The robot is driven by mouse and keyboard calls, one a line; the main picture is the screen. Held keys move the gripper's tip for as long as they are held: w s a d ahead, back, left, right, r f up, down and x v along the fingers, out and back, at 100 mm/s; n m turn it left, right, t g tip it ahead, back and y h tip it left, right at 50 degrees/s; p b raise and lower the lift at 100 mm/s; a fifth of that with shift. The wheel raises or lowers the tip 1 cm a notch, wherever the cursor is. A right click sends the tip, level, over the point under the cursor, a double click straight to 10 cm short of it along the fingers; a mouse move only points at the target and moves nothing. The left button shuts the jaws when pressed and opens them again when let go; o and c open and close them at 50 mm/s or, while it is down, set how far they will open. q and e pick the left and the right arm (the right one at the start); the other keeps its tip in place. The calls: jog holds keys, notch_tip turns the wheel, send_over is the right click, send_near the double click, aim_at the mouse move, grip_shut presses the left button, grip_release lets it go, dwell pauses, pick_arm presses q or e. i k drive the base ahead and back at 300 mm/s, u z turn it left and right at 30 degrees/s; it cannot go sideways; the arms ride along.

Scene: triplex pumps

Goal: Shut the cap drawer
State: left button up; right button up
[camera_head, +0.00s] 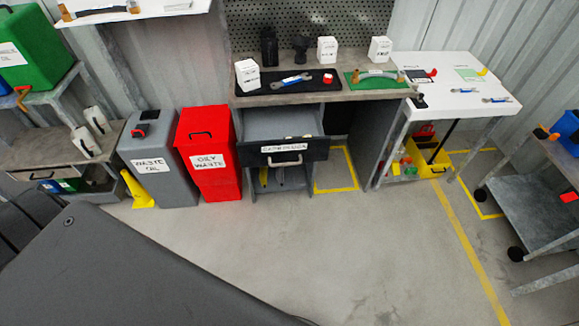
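The cap drawer (312,152) is under the workbench in the upper middle. It has a dark front, a white label whose lettering is too small to read surely, and a pale bar handle (285,161). It stands pulled out, and its grey inside shows and looks empty. Neither of my grippers shows in the head view. A large dark grey part of my own body fills the lower left.
The workbench top (330,96) carries tools and white boxes. A red waste bin (208,180) stands close left of the drawer, beside a grey waste oil bin (160,185). A white table (455,70) is to the right. The floor in front of the drawer is clear.

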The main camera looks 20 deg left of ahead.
aim_at(265, 129)
jog(key=u, duration=0.6)
jog(key=i, duration=0.9)
jog(key=z, duration=0.4)
